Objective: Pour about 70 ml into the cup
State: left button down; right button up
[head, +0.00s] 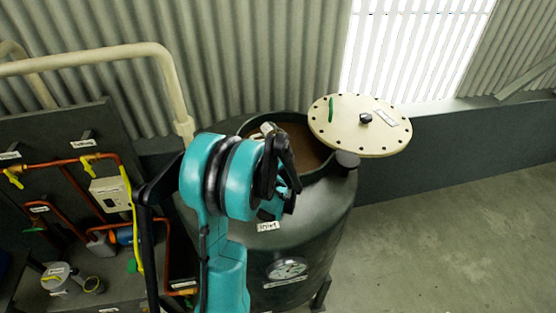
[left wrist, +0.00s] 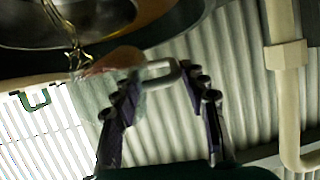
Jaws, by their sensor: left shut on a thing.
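My left gripper (head: 279,172) is over the front rim of the dark tank (head: 318,215), whose open top shows a brown content (head: 300,136). In the left wrist view the gripper (left wrist: 165,88) is shut on the pale looped handle (left wrist: 165,78) of a clear, tilted vessel (left wrist: 92,98). Yellowish liquid strands (left wrist: 80,55) run between the vessel's lip and the round opening (left wrist: 75,25) at the picture's top. In the head view the vessel is mostly hidden by my gripper. A small cup-like pot (head: 93,285) stands at the lower left. The liquid amount cannot be read.
A round bolted lid (head: 345,125) stands open at the tank's right. A panel with copper pipes (head: 85,160) and yellow valves is at the left, with a labelled white pot (head: 57,278) below. Pale pipes (head: 120,52) run along the wall. The floor (head: 450,240) at right is clear.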

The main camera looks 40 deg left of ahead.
pick_arm(q)
jog(key=shift+s+d+t+y+b, duration=0.15)
jog(key=shift+t+y+b, duration=0.2)
jog(key=shift+b, duration=0.7)
dwell(0.4)
jog(key=r+h+p, duration=0.1)
jog(key=p, duration=0.1)
jog(key=g+p, duration=0.1)
jog(key=p, duration=0.1)
jog(key=a+r+g+h+p, duration=0.1)
jog(key=p, duration=0.2)
jog(key=shift+w+r+h, duration=0.35)
jog(key=shift+f+h, duration=0.15)
jog(key=shift+h, duration=0.15)
jog(key=shift+f, duration=0.25)
